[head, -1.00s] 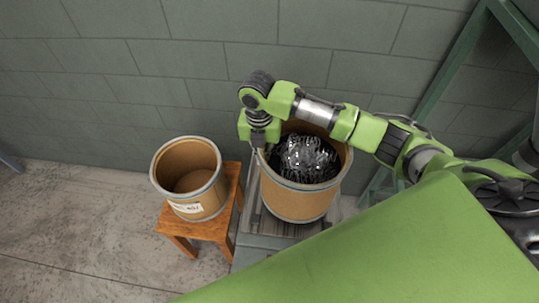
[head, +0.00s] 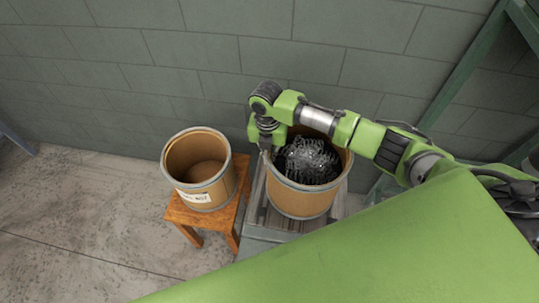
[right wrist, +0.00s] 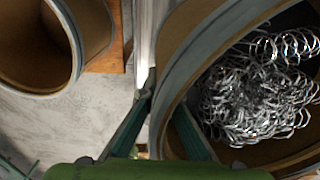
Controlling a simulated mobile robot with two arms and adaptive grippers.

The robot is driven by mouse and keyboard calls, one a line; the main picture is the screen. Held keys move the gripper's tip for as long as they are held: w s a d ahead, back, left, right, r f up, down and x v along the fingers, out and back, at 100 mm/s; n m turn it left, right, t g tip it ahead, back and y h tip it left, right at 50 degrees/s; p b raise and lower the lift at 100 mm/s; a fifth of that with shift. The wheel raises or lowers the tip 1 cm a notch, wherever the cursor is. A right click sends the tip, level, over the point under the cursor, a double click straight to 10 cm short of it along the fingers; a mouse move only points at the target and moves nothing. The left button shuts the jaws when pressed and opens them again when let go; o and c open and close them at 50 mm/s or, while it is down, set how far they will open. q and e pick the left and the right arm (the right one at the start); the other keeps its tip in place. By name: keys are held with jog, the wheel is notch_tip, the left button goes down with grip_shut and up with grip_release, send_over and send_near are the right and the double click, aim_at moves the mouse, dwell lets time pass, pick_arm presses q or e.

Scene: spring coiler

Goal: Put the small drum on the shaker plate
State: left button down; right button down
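The small drum (head: 205,192), a brown fibre drum with a grey rim and a white label, stands upright at the left; its inside looks empty. It also shows at the upper left of the right wrist view (right wrist: 92,30). A larger drum (head: 300,202) holding a tangle of metal springs (head: 308,160) stands on a grey slatted metal plate (head: 262,217), seemingly the shaker plate. My right gripper (right wrist: 162,102) is at this larger drum's left rim, one finger on each side of the wall, and appears closed on it. My left gripper is out of view.
The small drum rests on a wooden stool (head: 219,222), close left of the metal plate. A grey block wall (head: 200,60) runs behind. Green metal framing (head: 450,85) stands at the right. The concrete floor (head: 80,215) left of the stool is clear.

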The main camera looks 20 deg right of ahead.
jog(key=c, duration=2.3)
grip_release()
jog(key=shift+s, duration=0.1)
jog(key=shift+a+r+b, duration=0.15)
jog(key=shift+r+b, duration=0.95)
jog(key=shift+r, duration=5.05)
